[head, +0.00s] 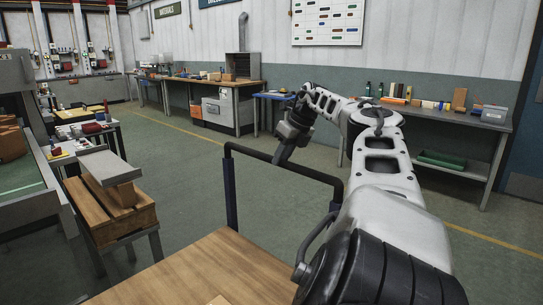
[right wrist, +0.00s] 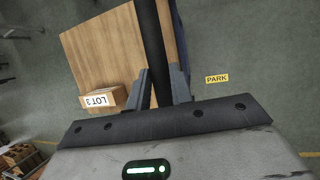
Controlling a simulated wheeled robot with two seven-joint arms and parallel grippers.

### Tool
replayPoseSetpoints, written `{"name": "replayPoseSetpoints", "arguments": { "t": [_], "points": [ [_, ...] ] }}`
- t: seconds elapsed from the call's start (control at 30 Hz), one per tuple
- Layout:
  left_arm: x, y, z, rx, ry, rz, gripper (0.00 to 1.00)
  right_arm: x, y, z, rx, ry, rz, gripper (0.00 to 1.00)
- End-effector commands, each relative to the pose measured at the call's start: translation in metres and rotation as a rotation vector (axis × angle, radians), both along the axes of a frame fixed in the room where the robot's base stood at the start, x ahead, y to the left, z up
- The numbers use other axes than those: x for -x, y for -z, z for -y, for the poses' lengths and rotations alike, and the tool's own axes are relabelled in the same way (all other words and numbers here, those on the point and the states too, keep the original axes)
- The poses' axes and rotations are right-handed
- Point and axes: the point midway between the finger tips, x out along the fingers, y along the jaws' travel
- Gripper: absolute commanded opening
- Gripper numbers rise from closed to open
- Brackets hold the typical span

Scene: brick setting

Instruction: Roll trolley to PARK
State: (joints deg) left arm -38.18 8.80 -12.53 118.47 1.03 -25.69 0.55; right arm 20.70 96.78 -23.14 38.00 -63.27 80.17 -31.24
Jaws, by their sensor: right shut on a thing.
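The trolley has a flat wooden deck (head: 200,265) and a black handle frame (head: 243,152) on dark posts. My right gripper (head: 281,157) is shut on the top bar of that handle. In the right wrist view the black bar (right wrist: 151,35) runs between the two fingers (right wrist: 160,90), with the wooden deck (right wrist: 100,48) beside it. A box marked LOT 3 (right wrist: 103,99) sits on the deck. A yellow PARK label (right wrist: 217,78) lies on the floor, apart from the trolley, to the right in the right wrist view. My left gripper is not in view.
A workbench with a grey bin (head: 494,114) and a green tray (head: 441,160) stands along the right wall. A bench (head: 250,84) stands at the back. A wooden crate on a stand (head: 110,215) is close on the left. Green floor (head: 190,165) beyond the handle is clear.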

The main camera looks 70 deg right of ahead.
Motion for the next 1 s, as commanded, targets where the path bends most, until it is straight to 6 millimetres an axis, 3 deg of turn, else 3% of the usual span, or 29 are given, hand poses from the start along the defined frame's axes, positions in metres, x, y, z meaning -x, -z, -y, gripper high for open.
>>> {"name": "replayPoseSetpoints", "arguments": {
  "t": [0.43,0.47,0.5,0.53,0.83,1.0],
  "points": [
    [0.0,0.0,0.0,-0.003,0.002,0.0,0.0,0.001,0.0,0.002,-0.003,0.003,0.005,0.0],
    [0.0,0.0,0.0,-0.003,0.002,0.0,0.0,0.001,0.0,0.002,-0.003,0.003,0.005,0.27],
    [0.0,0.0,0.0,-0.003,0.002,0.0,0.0,0.001,0.0,0.002,-0.003,0.003,0.005,0.38],
    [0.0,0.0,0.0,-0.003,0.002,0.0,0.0,0.001,0.0,0.002,-0.003,0.003,0.005,0.43],
    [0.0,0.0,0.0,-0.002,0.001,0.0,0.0,0.002,-0.001,0.002,-0.002,0.003,0.003,0.43],
    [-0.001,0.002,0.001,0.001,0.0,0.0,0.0,0.01,-0.016,0.003,0.001,0.005,0.003,0.43]
  ]
}}
